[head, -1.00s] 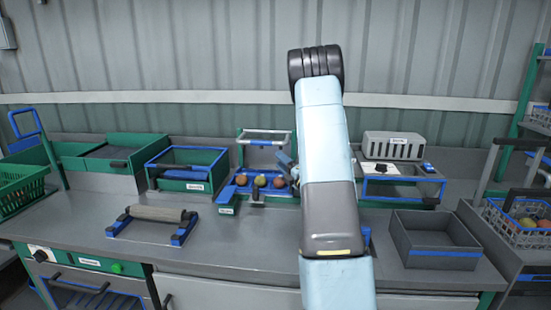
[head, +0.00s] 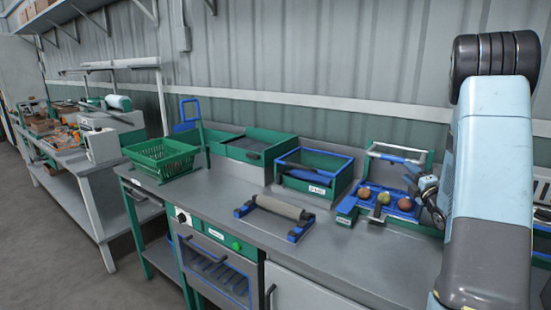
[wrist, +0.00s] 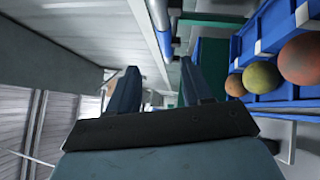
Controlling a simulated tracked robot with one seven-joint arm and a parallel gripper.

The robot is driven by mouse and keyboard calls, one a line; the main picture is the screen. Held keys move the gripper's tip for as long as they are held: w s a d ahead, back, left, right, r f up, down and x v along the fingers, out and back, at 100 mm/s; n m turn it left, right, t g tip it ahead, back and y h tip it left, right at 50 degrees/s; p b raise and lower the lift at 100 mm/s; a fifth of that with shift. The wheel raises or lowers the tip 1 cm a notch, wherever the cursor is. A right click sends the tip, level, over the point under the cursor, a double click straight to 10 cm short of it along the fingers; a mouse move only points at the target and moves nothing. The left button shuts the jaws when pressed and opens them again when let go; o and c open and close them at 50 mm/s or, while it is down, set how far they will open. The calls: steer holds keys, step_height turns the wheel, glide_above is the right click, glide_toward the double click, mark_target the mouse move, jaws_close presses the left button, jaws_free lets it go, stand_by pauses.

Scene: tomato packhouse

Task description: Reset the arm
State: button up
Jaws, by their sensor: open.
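My arm stands tall at the right of the head view, and my gripper (head: 412,182) shows small beside its column, close to a blue tray (head: 372,206). In the wrist view my gripper (wrist: 158,88) points its two dark fingers forward, apart, with nothing between them. The blue tray (wrist: 240,45) lies to the right of the fingers there. It holds a reddish tomato (wrist: 302,58), a yellow-green tomato (wrist: 262,77) and an orange one (wrist: 235,86). The fingers do not touch them.
A roller on a blue-ended stand (head: 278,206) lies on the grey bench (head: 215,195). A second bench (head: 85,168) stands far left across open floor.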

steer(key=s+a+r+m+g+h, duration=0.55)
steer(key=s+a+r+m, duration=0.25)
steer(key=a+r+m, duration=0.3)
steer(key=s+a+m+g+y, duration=0.1)
steer(key=s+a+m+g, duration=0.2)
steer(key=s, duration=0.7)
steer(key=s+a+m+g+y, duration=0.1)
steer(key=s+a+m+g, duration=0.2)
steer(key=s+a, duration=0.3)
steer(key=s+a+m+g+y, duration=0.1)
steer(key=s+a+m+g, duration=0.2)
steer(key=s, duration=1.1)
steer(key=shift+s+a+m, duration=0.35)
steer(key=shift+a+m, duration=0.45)
steer(key=shift+a, duration=0.05)
steer(key=shift+r, duration=0.1)
